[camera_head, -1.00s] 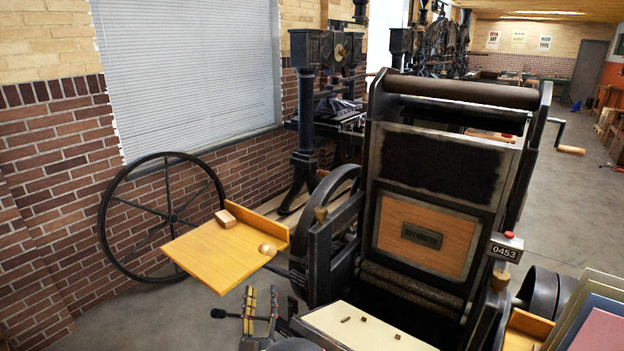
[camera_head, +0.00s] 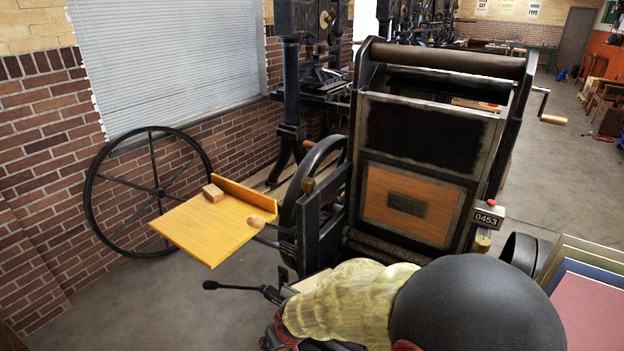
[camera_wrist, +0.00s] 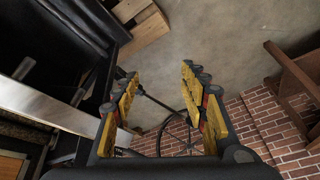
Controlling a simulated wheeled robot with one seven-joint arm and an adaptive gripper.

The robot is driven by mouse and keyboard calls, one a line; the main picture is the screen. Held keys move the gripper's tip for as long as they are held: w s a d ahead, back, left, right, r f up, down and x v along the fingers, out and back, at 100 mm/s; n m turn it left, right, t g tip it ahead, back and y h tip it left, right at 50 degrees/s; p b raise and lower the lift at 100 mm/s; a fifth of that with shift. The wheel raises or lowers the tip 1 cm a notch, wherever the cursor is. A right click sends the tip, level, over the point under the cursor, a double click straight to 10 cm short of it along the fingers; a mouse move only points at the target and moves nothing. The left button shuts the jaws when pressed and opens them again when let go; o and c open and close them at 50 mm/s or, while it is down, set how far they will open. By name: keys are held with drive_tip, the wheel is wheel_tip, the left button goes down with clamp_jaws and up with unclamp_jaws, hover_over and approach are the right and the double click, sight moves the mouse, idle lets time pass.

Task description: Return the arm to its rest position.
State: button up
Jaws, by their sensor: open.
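My gripper (camera_wrist: 159,80) shows in the wrist view with its yellow-padded fingers spread apart. Nothing is between the fingers, only floor and a spoked wheel farther off. In the head view I cannot make out the gripper. A large dark rounded form (camera_head: 478,310) and a pale yellow textured form (camera_head: 350,302) fill the lower middle there; they look close to the camera, and I cannot tell for sure what they are. They cover the front of the hand press (camera_head: 420,200).
A counter reading 0453 (camera_head: 486,217) is on the press. Coloured boards (camera_head: 590,310) stand at the lower right. A brick wall (camera_head: 45,170) borders the left.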

drive_tip(key=s+d+r+m+h+p, duration=0.1)
drive_tip(key=s+d+r, duration=0.5)
drive_tip(key=d+r, duration=0.3)
drive_tip(key=s+d+r+m+t+h+p, duration=0.1)
drive_tip(key=s+d+r+m, duration=0.1)
drive_tip(key=s+d+r, duration=0.4)
drive_tip(key=s+d+r+m+p, duration=0.1)
drive_tip(key=s+d+r+m, duration=0.1)
drive_tip(key=s+d+r, duration=0.5)
drive_tip(key=d+r, duration=0.5)
drive_tip(key=r, duration=0.1)
drive_tip(key=shift+d+r+t+h, duration=0.35)
drive_tip(key=shift+t+h, duration=0.05)
drive_tip(key=shift+c, duration=1.2)
